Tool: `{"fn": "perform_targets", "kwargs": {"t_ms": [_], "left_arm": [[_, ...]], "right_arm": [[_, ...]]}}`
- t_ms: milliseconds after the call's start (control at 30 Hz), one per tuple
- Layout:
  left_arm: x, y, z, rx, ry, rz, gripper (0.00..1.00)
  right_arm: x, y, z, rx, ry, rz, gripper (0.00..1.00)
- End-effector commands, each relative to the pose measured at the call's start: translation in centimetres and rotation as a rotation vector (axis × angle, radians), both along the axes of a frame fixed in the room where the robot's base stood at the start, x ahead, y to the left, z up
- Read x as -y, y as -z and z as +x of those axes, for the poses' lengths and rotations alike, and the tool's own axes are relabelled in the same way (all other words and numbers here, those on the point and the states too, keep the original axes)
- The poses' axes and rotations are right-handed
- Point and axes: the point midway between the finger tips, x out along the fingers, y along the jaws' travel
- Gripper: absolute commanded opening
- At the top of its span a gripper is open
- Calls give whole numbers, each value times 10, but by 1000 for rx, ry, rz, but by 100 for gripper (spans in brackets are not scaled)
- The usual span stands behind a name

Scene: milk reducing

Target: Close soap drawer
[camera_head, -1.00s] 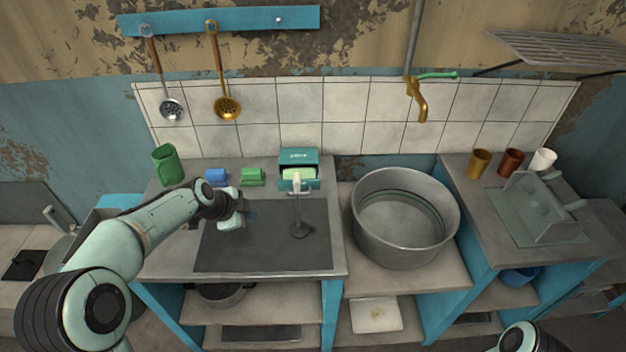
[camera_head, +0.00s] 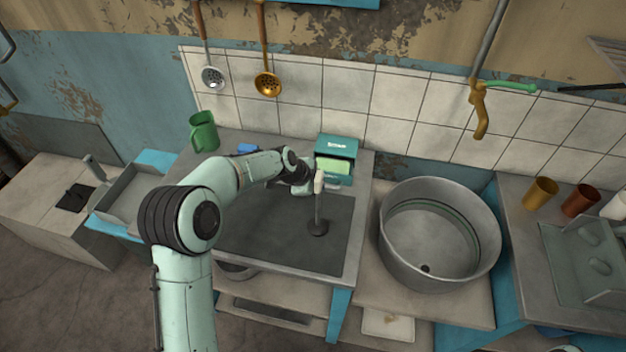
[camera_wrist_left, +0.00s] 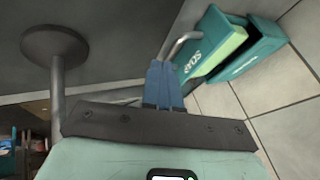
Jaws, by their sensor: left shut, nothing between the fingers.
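The teal soap box (camera_head: 337,146) stands at the back of the counter against the tiles. Its drawer (camera_head: 333,178) is pulled out toward me, with pale green soap (camera_head: 333,166) showing inside. In the left wrist view the drawer (camera_wrist_left: 203,47) sticks out of the box (camera_wrist_left: 258,48), and a bent metal handle (camera_wrist_left: 178,46) is at its front. My left gripper (camera_head: 306,187) is just in front and left of the drawer. In the left wrist view its blue fingers (camera_wrist_left: 163,84) are together and empty, close to the handle; I cannot tell whether they touch it. My right gripper is out of view.
A thin rod on a round dark base (camera_head: 317,228) stands on the dark mat (camera_head: 270,240), right beside my left gripper. A green mug (camera_head: 203,132) and a blue block (camera_head: 248,148) are at the back left. A large metal basin (camera_head: 440,232) stands to the right.

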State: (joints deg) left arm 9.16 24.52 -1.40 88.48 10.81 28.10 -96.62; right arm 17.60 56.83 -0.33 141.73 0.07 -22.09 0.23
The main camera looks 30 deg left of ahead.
Motion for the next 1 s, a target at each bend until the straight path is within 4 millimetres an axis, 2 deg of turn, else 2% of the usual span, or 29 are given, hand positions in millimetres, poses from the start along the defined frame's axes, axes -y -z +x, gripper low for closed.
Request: {"fn": "perform_targets", "kwargs": {"t_ms": [100, 300, 733, 1000], "left_arm": [[5, 16, 10, -1, 2, -1, 0], [9, 29, 18, 0, 1, 1, 0], [8, 31, 22, 1, 0, 1, 0], [-1, 29, 58, 3, 0, 0, 0]], "right_arm": [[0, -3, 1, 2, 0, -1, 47], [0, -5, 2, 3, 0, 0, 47], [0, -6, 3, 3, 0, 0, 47], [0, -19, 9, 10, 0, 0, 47]]}}
